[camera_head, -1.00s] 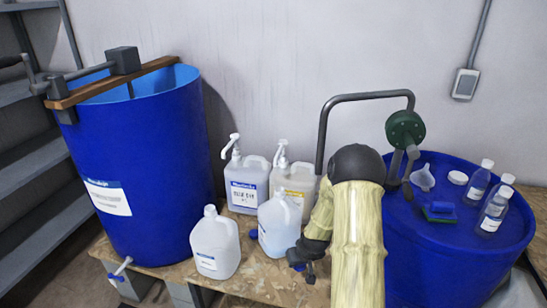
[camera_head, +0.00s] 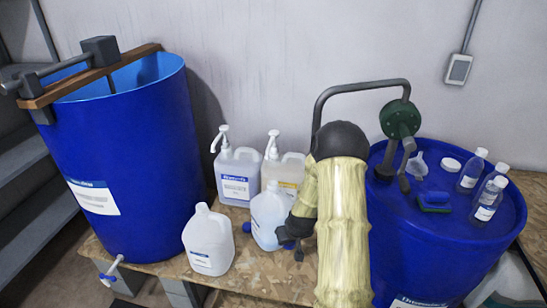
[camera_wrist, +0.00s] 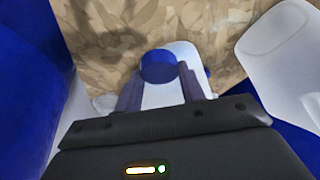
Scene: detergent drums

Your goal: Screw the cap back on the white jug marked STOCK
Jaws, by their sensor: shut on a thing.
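A white jug (camera_head: 208,240) with a white label stands at the front of the wooden board; its print is too small to read. A paler translucent jug (camera_head: 267,218) stands to its right. My gripper (camera_head: 290,242) is beside the translucent jug's lower right. In the wrist view my gripper (camera_wrist: 158,85) is shut on a blue cap (camera_wrist: 158,66) at its fingertips. The cap also shows in the head view (camera_head: 283,240), partly hidden by my gripper. A white surface (camera_wrist: 187,58) lies behind the cap; I cannot tell whether they touch. A white jug shows at the right (camera_wrist: 285,50).
A small blue piece (camera_head: 247,227) is between the two jugs. Two pump bottles (camera_head: 238,175) stand behind. A large blue drum (camera_head: 135,165) is left.

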